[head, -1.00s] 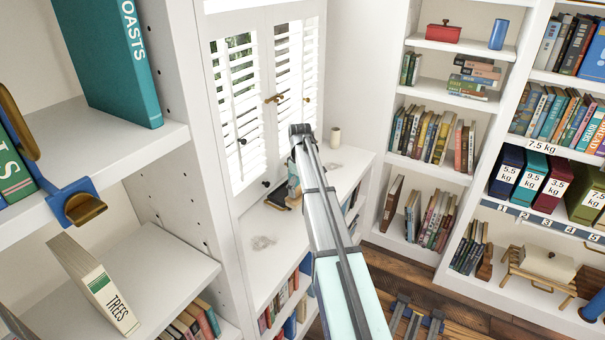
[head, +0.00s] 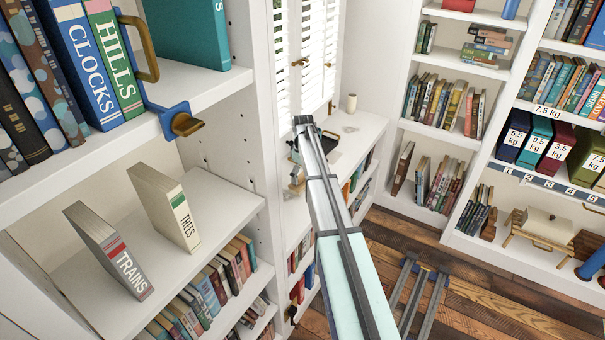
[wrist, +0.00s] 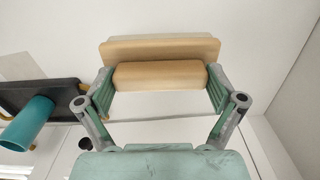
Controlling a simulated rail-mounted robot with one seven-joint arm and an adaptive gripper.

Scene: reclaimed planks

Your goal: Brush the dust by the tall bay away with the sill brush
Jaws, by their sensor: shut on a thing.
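In the wrist view my gripper (wrist: 161,78) is shut on the pale wooden handle of the sill brush (wrist: 160,48), with a finger at each end. The brush's wide wooden block lies beyond the handle; its bristles are not visible. In the head view my arm hides the gripper, and a bit of pale wood (head: 297,187) shows beside it, perhaps the brush. The near part of the sill is hidden behind the shelf's side panel.
A dark tray (wrist: 62,93) with brass handles and a teal cylinder (wrist: 28,122) are left of the gripper in the wrist view. Shutters (head: 300,62) stand behind the sill. The near bookshelf (head: 215,215) has a blue clamp with a brass hook (head: 185,125) jutting out.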

